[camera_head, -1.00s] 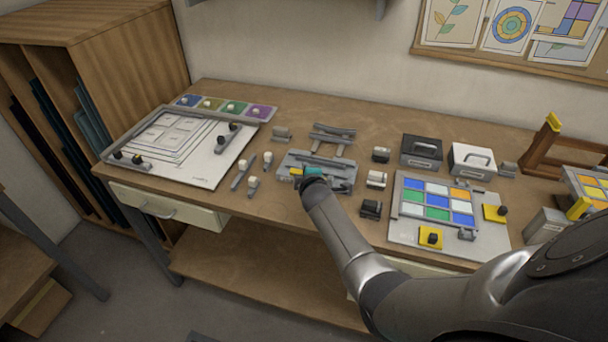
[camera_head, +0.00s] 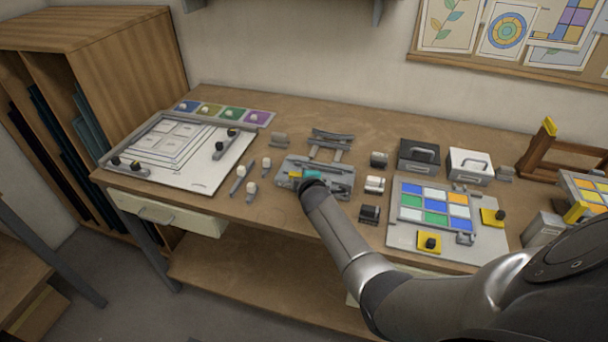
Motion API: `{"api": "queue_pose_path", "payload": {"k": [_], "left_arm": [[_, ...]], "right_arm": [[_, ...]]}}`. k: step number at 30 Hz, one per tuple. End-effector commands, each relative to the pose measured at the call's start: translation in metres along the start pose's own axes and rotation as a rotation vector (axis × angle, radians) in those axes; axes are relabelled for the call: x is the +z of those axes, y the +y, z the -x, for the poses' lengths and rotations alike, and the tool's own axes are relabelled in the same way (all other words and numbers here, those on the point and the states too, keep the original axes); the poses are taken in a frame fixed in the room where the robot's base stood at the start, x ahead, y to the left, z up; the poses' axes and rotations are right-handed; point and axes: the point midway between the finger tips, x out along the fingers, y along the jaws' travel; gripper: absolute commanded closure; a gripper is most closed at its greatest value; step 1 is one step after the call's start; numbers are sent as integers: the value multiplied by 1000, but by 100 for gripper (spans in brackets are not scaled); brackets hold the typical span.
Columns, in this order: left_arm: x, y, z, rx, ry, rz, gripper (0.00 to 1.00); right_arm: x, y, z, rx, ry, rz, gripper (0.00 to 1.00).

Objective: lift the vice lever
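A grey metal fixture (camera_head: 340,187) lies on the workbench in the middle of the head view, with several bars and a small yellow block (camera_head: 295,175) on it. A teal piece (camera_head: 311,174) shows just beyond my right gripper. My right gripper (camera_head: 312,183) comes in from the right and is over the front middle of this fixture. Its fingers are hidden behind its dark wrist, so I cannot tell whether they are open or touch anything. I cannot make out the vice lever for certain. My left gripper is not in view.
A white board in a grey frame (camera_head: 215,180) lies at the left. Small pale-knobbed tools (camera_head: 239,180) lie beside the fixture. A grey stand (camera_head: 331,142) is behind it. At the right are dark blocks (camera_head: 369,213), a black case (camera_head: 418,155), a white case (camera_head: 470,166) and a colored-glass panel (camera_head: 404,235).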

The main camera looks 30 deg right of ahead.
Motion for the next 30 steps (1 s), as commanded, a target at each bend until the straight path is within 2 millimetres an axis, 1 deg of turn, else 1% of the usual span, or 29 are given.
{"api": "queue_pose_path", "payload": {"k": [22, 23, 30], "left_arm": [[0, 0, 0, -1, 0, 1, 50], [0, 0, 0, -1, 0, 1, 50], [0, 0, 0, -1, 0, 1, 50]], "right_arm": [[1, 0, 0, 0, -1, 1, 100], [1, 0, 0, 0, -1, 0, 77], [0, 0, 0, -1, -1, 0, 50]]}}
